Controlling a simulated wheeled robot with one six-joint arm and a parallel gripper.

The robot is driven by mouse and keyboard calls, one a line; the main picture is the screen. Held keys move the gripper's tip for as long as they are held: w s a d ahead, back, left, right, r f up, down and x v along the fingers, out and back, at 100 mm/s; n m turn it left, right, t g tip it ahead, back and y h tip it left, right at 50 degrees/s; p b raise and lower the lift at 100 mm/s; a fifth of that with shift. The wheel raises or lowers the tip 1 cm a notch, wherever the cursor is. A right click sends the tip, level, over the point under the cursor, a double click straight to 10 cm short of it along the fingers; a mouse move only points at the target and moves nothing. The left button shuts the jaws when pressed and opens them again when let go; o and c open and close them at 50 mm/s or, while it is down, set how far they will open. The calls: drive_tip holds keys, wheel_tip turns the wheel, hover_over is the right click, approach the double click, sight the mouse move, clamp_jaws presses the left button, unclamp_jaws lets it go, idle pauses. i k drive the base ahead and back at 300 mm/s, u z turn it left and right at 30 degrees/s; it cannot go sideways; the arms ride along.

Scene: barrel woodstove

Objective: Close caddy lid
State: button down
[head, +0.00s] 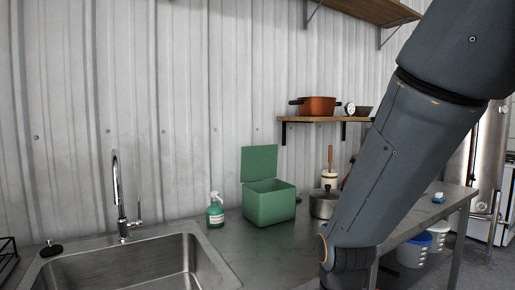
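A green caddy (270,207) stands on the grey metal counter, right of the sink. Its green lid (259,163) is raised open, standing nearly upright at the back of the box. The dark inside of the box shows a little over the front rim. My arm crosses the right side of the head view from the top right down to the bottom edge. My gripper is out of the picture, so its state does not show.
A green spray bottle (215,211) stands just left of the caddy. A metal pot (323,204) stands close on its right. The sink (135,265) and tall faucet (121,195) are at left. A wooden shelf (333,119) holds an orange pot. Bare counter (270,245) lies in front of the caddy.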

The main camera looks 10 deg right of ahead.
sight(258, 162)
drive_tip(key=z, duration=1.1)
drive_tip(key=i, duration=0.65)
drive_tip(key=u, duration=0.25)
